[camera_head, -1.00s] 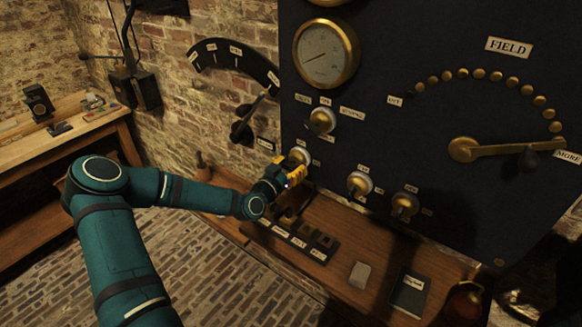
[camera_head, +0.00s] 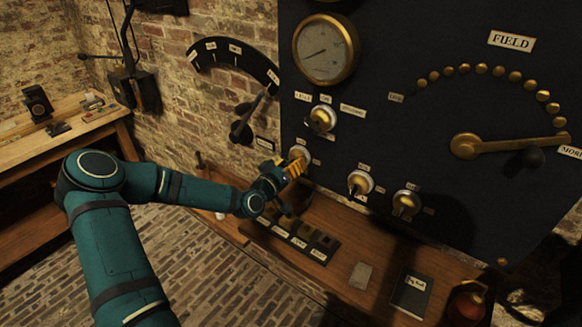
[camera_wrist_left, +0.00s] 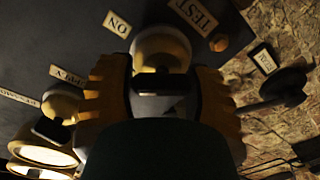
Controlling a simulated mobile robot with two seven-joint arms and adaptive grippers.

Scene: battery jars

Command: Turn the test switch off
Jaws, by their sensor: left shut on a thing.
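The test switch (camera_head: 300,153) is a round knob with a pale, brass-rimmed base at the left side of the black panel (camera_head: 430,110). In the left wrist view the switch (camera_wrist_left: 160,45) shows between the yellow fingers, near a TEST label (camera_wrist_left: 196,14) and an ON label (camera_wrist_left: 117,24). My left gripper (camera_head: 291,169) is shut on the switch's handle, with its fingers on either side. The handle is mostly hidden by the gripper, so I cannot tell its exact angle. My right gripper is not in view.
Two similar knobs (camera_head: 360,184) and (camera_head: 406,204) are to the right, and a selector knob (camera_head: 321,119) is above. A round gauge (camera_head: 325,50) and a long brass FIELD lever (camera_head: 510,146) are higher on the panel. A wooden bench (camera_head: 330,225) runs below.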

